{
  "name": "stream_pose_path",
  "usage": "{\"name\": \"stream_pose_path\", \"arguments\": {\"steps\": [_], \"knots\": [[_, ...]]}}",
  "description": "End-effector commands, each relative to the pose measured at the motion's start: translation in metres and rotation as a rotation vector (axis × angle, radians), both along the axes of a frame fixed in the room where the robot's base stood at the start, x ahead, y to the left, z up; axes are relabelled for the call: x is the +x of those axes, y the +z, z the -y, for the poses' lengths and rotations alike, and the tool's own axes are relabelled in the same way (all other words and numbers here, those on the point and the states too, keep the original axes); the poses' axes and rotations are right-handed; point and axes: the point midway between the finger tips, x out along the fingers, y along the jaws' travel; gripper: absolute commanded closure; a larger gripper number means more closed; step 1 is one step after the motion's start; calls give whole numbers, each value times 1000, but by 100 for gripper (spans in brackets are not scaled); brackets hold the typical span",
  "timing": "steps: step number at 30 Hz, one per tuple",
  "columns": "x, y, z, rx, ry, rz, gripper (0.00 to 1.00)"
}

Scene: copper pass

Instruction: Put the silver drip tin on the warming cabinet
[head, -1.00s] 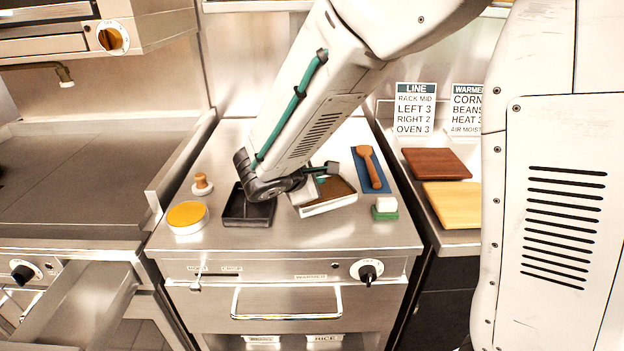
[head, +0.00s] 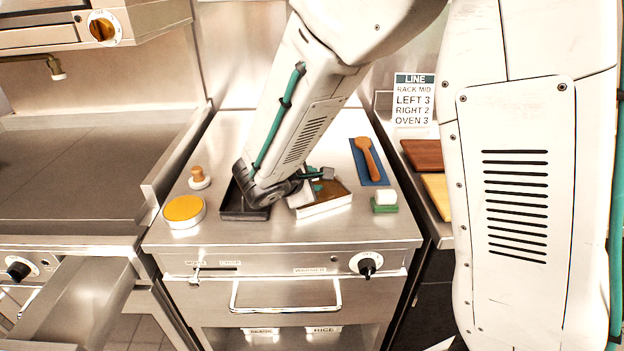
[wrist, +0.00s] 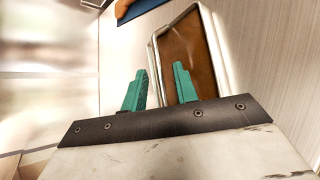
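The silver drip tin (head: 322,209), a shallow rectangular tin with a brown inside, sits on the steel top of the warming cabinet (head: 290,232). The cabinet front carries a "WARMER" label, a knob and a bar handle. My gripper (head: 322,180) is over the tin's back left part, and my arm hides some of it. In the wrist view, the teal fingers of my gripper (wrist: 160,85) are apart with nothing clamped. The near side rim of the tin (wrist: 154,52) shows between them, with one finger outside and one over the brown inside. I cannot tell whether they touch it.
A black tray (head: 243,212) is left of the tin, beside my wrist. A yellow-topped round tin (head: 184,211) and a wooden-knobbed stamp (head: 199,178) are further left. A wooden spoon (head: 367,158) on a blue mat and a green-and-white block (head: 384,201) are right. An open drawer (head: 85,300) juts out at lower left.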

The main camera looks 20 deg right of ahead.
Motion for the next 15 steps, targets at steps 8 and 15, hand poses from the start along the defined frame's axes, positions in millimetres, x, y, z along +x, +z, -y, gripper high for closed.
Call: {"name": "stream_pose_path", "arguments": {"steps": [8,15], "knots": [[-4,7,-6,0,2,2,71],[-30,33,-38,2,5,3,71]]}}
